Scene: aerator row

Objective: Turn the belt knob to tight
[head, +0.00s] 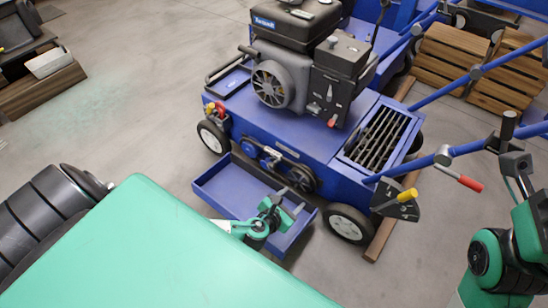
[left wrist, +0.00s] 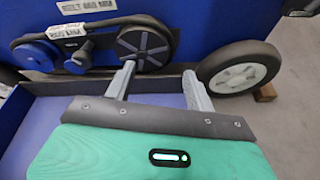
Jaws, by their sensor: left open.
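The belt knob, a small blue knob (head: 270,161) with a pointed grip, sits on the front side of the blue aerator (head: 300,130) between two pulleys. My left gripper (head: 289,203) is open and empty, over the blue tray. In the left wrist view its fingers (left wrist: 160,72) stand apart in front of the dark right pulley (left wrist: 145,45), to the right of the knob. My right gripper (head: 515,163) is at the right edge; its fingers are unclear.
The open blue tray (head: 215,188) juts out below the pulleys. Blue handlebars (head: 450,90) run along the right. Wooden crates (head: 450,60) stand behind.

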